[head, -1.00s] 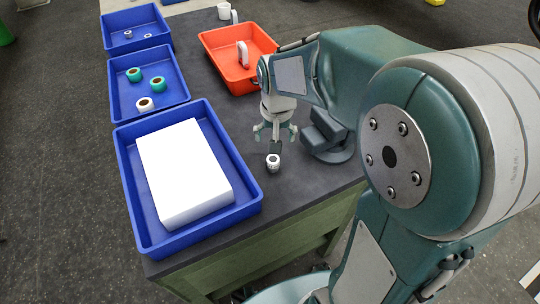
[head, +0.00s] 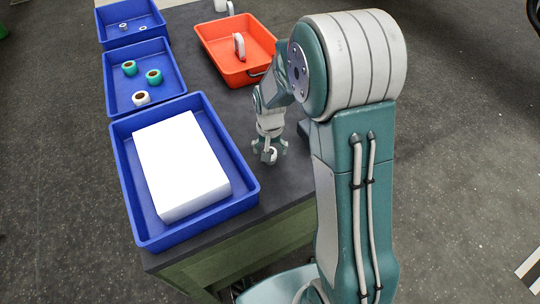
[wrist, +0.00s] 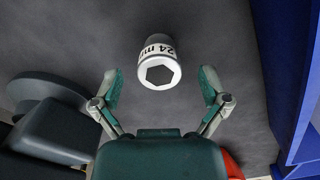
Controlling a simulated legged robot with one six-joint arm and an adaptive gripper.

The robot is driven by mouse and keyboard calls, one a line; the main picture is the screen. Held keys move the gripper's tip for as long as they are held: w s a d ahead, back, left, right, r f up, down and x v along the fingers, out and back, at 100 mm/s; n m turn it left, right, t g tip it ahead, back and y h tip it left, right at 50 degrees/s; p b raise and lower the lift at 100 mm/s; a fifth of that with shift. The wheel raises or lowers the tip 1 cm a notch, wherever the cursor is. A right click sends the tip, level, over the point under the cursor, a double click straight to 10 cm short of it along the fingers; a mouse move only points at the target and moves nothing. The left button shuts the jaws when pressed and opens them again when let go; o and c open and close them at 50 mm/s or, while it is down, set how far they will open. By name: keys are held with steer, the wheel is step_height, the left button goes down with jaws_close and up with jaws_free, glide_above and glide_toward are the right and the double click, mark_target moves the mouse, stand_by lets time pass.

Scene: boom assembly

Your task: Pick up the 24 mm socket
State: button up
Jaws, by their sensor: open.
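The 24 mm socket (wrist: 160,64) is a small white cylinder with a hexagonal opening and a black "24 mm" label. In the wrist view it lies ahead of the fingers, centred between them. In the head view the socket (head: 270,156) is on the dark table at my gripper (head: 269,148), partly covered by it. In the wrist view my gripper (wrist: 161,84) is open, with green finger pads spread to either side. A gap shows between each pad and the socket. I cannot tell the exact height of the fingers above the table.
A blue tray (head: 246,190) holding a white block (head: 180,165) stands left of my gripper. Behind it are a blue tray with rolls (head: 112,92) and another blue tray (head: 105,38). An orange tray (head: 222,62) is at the back. A dark grey device (wrist: 55,125) stands close beside my gripper.

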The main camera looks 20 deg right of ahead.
steer(key=shift+f, duration=1.45)
jaws_close()
steer(key=shift+r, duration=0.1)
